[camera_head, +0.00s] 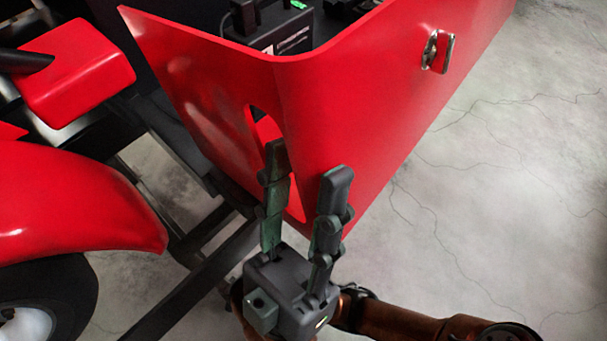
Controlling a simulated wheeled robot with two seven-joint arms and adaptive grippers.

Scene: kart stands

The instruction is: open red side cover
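The red side cover (375,105) is a large curved panel in the middle of the head view, standing upright around dark equipment. It has an oval cut-out (264,124) near its rounded corner and a silver latch (438,51) on its right face. My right gripper (306,172) comes up from below. Its two fingers are apart, one in front of the cut-out and one in front of the panel to the right of it. It holds nothing I can see; whether a finger enters the cut-out or touches the cover, I cannot tell. My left gripper is out of view.
A red fender (75,205) over a black tire (50,300) stands at the left, with another red part (78,70) above it. Dark frame bars (200,275) run low between fender and cover. The cracked grey floor (510,190) at the right is clear.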

